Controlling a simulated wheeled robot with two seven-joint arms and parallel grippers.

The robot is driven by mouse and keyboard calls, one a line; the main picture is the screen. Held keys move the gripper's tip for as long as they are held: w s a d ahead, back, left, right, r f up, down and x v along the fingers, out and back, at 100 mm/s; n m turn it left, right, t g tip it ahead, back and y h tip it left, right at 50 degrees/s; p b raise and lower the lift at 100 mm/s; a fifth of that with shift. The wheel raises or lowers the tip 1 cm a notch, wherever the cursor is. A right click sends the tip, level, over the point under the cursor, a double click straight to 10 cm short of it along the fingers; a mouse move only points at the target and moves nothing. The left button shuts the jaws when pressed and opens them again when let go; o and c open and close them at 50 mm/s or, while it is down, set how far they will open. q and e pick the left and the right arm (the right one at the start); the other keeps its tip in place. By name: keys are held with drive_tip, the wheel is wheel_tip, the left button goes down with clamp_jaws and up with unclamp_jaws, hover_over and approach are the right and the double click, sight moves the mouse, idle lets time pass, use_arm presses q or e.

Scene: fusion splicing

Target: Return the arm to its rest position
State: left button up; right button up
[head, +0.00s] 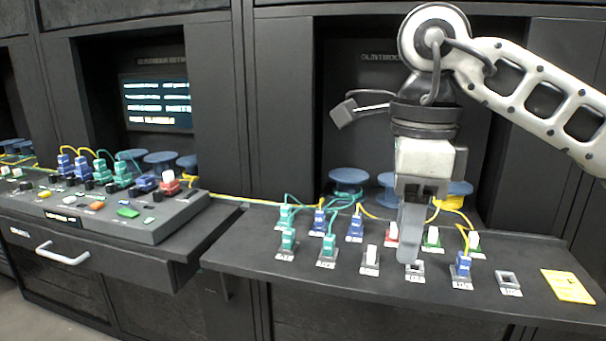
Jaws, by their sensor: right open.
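My right arm (540,95) comes in from the upper right of the head view and bends down at a round joint. My right gripper (410,235) points down over the right shelf, among the connectors. Its fingers are open, and nothing shows between them. The fingertips are close above a small socket (414,270) in the front row; whether they touch it I cannot tell. The gripper hides part of the red-and-white connector (391,234) and the spools behind. My left gripper is not in view.
The right shelf (330,285) holds teal, blue, white and green connectors with cables, an empty socket (508,283) and a yellow card (567,286). Blue spools (349,176) stand behind. A control console (120,218) and lit screen (157,102) are at left. Open space lies above the shelf's left part.

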drive_tip(key=s+a+f+m+g+y, duration=0.1)
drive_tip(key=s+a+f+g+y, duration=0.1)
drive_tip(key=s+a+g+y, duration=0.45)
drive_tip(key=s+a+f+g+y, duration=0.25)
drive_tip(key=a+y, duration=0.45)
drive_tip(key=a, duration=0.4)
drive_tip(key=w+d+m+t+y+p, duration=0.1)
drive_tip(key=w+d+m+t+y, duration=0.3)
drive_tip(key=m+t, duration=0.6)
drive_tip(key=w+m+t+y+p, duration=0.1)
drive_tip(key=w+m+t+y, duration=0.2)
drive_tip(key=m+t+y, duration=0.6)
drive_tip(key=w+d+f+m+t+h, duration=0.2)
drive_tip(key=d+f+m+t+h, duration=0.15)
drive_tip(key=m+h, duration=0.45)
drive_tip(key=w+d+f+m+t+h, duration=0.2)
drive_tip(key=f+m+t+h, duration=0.3)
drive_tip(key=m, duration=0.4)
drive_tip(key=s+d+f+m+g+h, duration=0.4)
drive_tip(key=s+d+f+m+h, duration=0.1)
drive_tip(key=f, duration=0.7)
drive_tip(key=s+d+f+m+g+h, duration=0.4)
drive_tip(key=s+f, duration=0.4)
drive_tip(key=f, duration=0.4)
drive_tip(key=d+m+h, duration=0.1)
drive_tip(key=m, duration=0.1)
drive_tip(key=shift+s+f+m, duration=0.15)
drive_tip(key=shift+s+m, duration=0.05)
drive_tip(key=shift+m, duration=0.2)
